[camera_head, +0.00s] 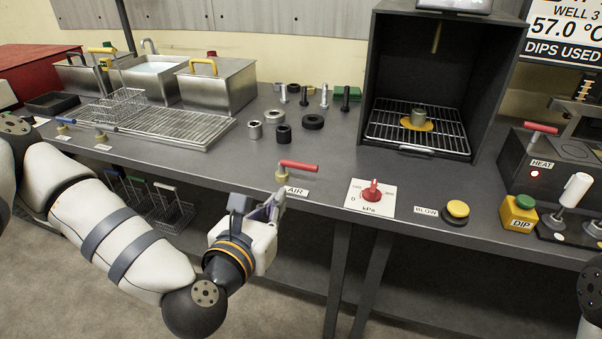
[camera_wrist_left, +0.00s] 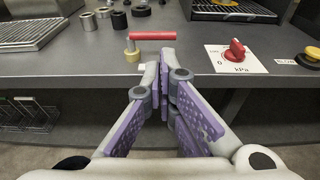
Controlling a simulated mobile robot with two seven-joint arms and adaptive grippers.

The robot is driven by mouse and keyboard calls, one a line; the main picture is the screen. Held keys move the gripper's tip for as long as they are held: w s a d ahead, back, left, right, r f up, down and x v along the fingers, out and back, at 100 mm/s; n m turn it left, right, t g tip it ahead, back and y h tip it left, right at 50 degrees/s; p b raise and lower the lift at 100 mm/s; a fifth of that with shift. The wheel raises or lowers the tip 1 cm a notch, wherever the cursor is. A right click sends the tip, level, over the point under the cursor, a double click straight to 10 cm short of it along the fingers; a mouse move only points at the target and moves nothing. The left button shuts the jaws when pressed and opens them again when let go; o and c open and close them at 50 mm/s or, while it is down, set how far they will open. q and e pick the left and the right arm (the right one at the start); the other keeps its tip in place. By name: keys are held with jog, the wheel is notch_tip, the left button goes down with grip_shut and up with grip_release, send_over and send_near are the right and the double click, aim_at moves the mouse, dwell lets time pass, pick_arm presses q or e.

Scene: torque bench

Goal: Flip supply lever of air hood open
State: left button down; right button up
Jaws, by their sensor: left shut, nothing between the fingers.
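The supply lever is a red handle (camera_head: 300,166) on a brass valve body (camera_head: 282,175), at the bench's front edge behind the AIR label (camera_head: 297,190). The handle points right, along the bench edge. In the left wrist view the red handle (camera_wrist_left: 152,36) lies level just beyond my fingertips. My left gripper (camera_head: 279,197) is shut and empty, in front of and a little below the lever, apart from it. The air hood (camera_head: 383,77) is a dark open-fronted box with a wire rack (camera_head: 385,132) and a part on a yellow disc inside. My right gripper is not in view.
A red kPa knob (camera_head: 372,191) on a white plate and a yellow BLOW button (camera_head: 457,210) stand right of the lever. Several metal and black parts stand behind it. Steel tanks (camera_head: 216,88) and a drain rack are at left. The bench right around the lever is clear.

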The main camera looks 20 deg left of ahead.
aim_at(304, 168)
pick_arm(q)
jog(key=w+f, duration=0.1)
jog(key=w, duration=0.7)
jog(key=w+f, duration=0.1)
jog(key=w, duration=0.4)
jog(key=shift+w+d+f+b, duration=0.1)
jog(key=shift+d+f+b, duration=0.1)
jog(key=shift+f+b, duration=0.1)
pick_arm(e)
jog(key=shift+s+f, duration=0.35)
